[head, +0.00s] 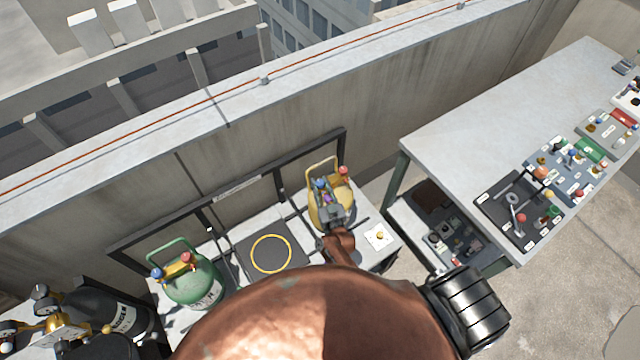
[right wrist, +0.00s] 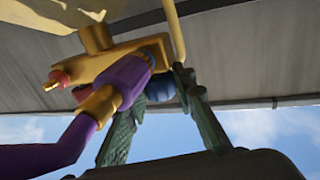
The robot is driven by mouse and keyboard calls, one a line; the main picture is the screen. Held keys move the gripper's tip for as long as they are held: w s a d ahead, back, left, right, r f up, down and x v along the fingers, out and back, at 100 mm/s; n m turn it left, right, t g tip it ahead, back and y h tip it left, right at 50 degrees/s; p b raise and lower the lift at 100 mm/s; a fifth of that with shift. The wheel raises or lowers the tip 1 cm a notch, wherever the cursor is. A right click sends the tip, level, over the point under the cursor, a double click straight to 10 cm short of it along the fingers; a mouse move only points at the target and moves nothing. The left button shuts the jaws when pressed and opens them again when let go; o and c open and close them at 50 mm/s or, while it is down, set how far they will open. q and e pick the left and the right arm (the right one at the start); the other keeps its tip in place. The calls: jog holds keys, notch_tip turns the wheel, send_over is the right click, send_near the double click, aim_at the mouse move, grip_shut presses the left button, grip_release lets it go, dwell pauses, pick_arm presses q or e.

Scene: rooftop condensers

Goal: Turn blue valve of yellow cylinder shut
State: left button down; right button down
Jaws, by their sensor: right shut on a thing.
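The yellow cylinder (head: 340,212) stands on the pale platform by the wall, with a loop handle on top. Its blue valve (head: 320,183) is on the left of its top, and a red valve (head: 343,171) is on the right. My right gripper (head: 328,196) reaches over the cylinder and is shut on the blue valve. In the right wrist view the blue valve (right wrist: 163,88) shows between the two fingers, partly hidden by a purple hose (right wrist: 125,82) with a brass fitting. My left gripper is not in view.
A green cylinder (head: 190,282) with blue and red valves stands to the left. A dark square with a yellow ring (head: 271,253) lies between the cylinders. A black rail (head: 237,187) runs behind them. A workbench (head: 490,110) with panels stands at right.

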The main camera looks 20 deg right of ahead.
jog(key=c, duration=1.6)
grip_release()
jog(key=s, duration=0.4)
jog(key=s+a, duration=0.1)
jog(key=s, duration=0.7)
jog(key=shift+a, duration=0.35)
jog(key=shift+w, duration=0.1)
